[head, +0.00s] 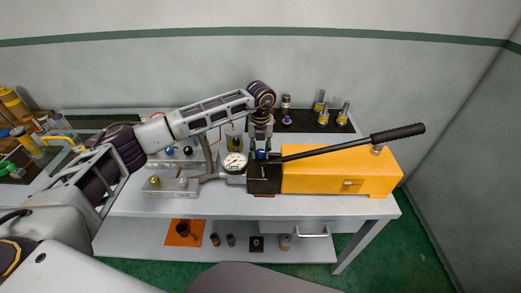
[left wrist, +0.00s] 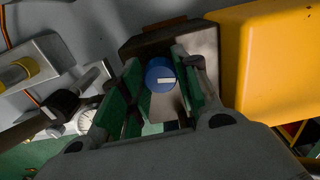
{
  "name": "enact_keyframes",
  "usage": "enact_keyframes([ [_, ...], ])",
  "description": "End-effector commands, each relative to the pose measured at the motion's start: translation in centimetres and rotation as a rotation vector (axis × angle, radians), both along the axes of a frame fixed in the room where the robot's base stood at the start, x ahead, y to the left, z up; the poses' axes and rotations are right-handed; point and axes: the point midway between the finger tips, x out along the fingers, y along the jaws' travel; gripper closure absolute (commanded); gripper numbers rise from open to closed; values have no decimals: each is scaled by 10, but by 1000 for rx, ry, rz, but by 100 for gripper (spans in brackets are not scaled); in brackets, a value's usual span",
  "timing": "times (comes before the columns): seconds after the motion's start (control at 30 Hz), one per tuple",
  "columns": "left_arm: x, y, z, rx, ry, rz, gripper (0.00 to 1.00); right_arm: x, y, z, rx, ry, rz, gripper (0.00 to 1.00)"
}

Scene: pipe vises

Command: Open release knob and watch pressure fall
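A yellow hand pump (head: 335,168) with a dark valve block (head: 263,182) stands on the bench. The blue release knob (head: 261,155) is on the block, and it shows with a white mark in the left wrist view (left wrist: 160,75). My left gripper (head: 261,146) points down over the block. My right gripper is not in view.
The long black pump handle (head: 398,133) slopes up to the right over the pump. A grey vise fixture (head: 170,187) stands left of the gauge. Metal fittings (head: 321,101) stand on a dark mat behind. The lower shelf (head: 140,238) holds small parts.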

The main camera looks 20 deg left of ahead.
Motion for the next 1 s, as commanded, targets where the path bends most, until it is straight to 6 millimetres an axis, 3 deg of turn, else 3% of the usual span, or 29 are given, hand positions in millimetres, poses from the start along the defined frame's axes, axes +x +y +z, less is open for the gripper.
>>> enact_keyframes([
  [0.17,0,0,1,-1,-1,0,47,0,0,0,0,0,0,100],
  [0.63,0,0,6,-1,0,0,47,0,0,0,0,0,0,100],
  [1.0,1,0,47,-1,-3,0,47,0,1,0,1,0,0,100],
])
